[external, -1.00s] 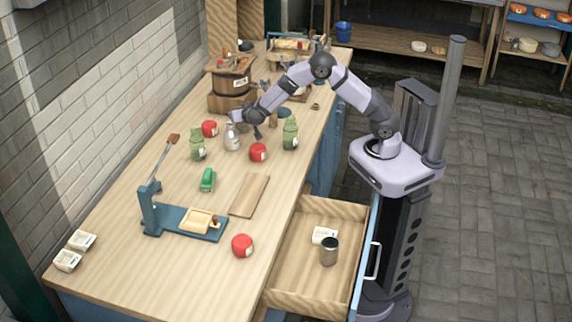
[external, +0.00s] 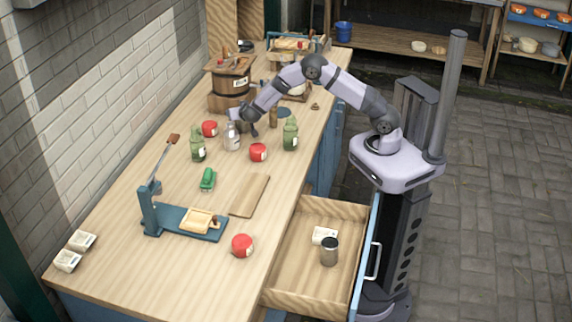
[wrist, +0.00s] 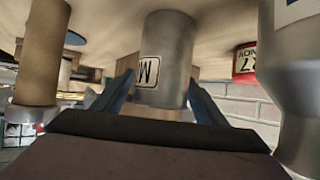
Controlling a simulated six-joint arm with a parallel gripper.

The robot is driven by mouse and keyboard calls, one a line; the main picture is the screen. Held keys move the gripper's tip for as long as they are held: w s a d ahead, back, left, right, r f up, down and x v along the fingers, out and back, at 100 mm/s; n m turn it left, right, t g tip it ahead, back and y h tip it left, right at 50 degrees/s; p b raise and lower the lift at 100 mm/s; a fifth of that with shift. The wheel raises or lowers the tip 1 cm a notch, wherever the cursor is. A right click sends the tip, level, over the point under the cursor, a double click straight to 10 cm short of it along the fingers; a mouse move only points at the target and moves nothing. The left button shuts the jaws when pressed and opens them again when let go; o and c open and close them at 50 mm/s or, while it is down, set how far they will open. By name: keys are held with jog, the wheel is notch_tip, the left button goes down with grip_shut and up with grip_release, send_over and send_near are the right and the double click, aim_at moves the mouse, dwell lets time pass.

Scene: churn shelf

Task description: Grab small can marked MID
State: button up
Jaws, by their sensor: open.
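A small grey metal can (wrist: 168,45) stands in the middle of the wrist view, which appears upside down. Its white label (wrist: 149,71) shows an M; the rest of the marking is turned out of sight. My gripper (wrist: 160,92) is open, with one blue finger on each side of the can's near part. I cannot tell whether the fingers touch it. In the external view my gripper (external: 248,127) is low over the table, just right of a grey bottle (external: 232,138). The can is not clearly seen there, apparently hidden by my gripper.
Close by are red cans (external: 258,152), green bottles (external: 290,134) and a brown bottle (external: 273,118). A barrel (external: 230,84) stands behind. An open drawer (external: 290,285) holds a dark can (external: 329,252).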

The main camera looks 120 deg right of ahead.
jog(key=c, duration=1.2)
jog(key=shift+o, duration=0.2)
jog(key=shift+r, duration=0.1)
notch_tip(320, 180, up, 10)
